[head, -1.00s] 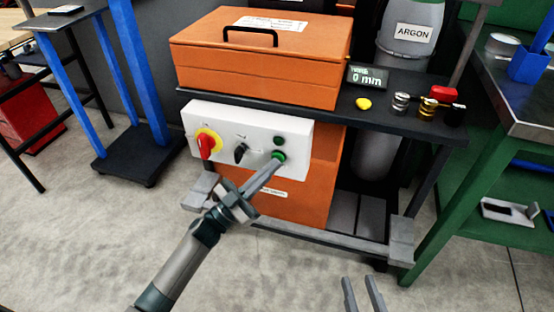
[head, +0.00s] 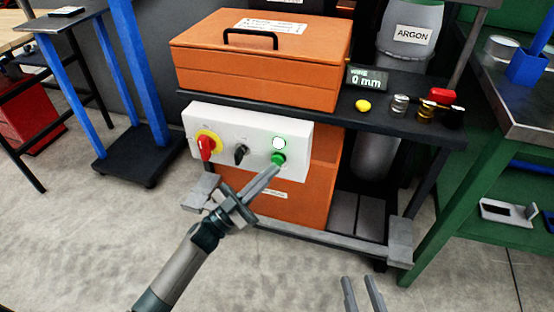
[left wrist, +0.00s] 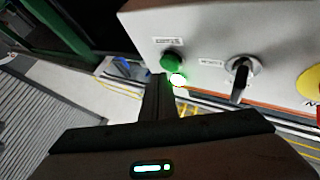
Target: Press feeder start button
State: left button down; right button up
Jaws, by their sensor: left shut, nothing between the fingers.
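The white control panel (head: 222,150) is on the front of the orange feeder cabinet. Its green button (head: 278,160) sits at the right, below a round lamp (head: 278,142) that is lit bright. In the left wrist view the panel appears upside down, with the green button (left wrist: 172,60) above the lit lamp (left wrist: 179,80). My left gripper (head: 274,170) is shut and empty, its tips just below and in front of the button. I cannot tell the exact gap. My right gripper (head: 362,292) shows two separated fingers at the bottom edge, open and empty.
A red switch on a yellow ring (head: 206,147) and a black selector knob (head: 241,154) are left of the button. The dark shelf (head: 385,115) above the panel juts out, with a "0 mm" display (head: 367,78) on it. A green bench (head: 470,160) stands at right.

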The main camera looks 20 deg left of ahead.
pick_arm(q)
jog(key=shift+s, duration=0.2)
dwell(0.3)
jog(key=s+p, duration=0.2)
jog(key=s, duration=0.3)
jog(key=shift+a, duration=0.1)
dwell(1.0)
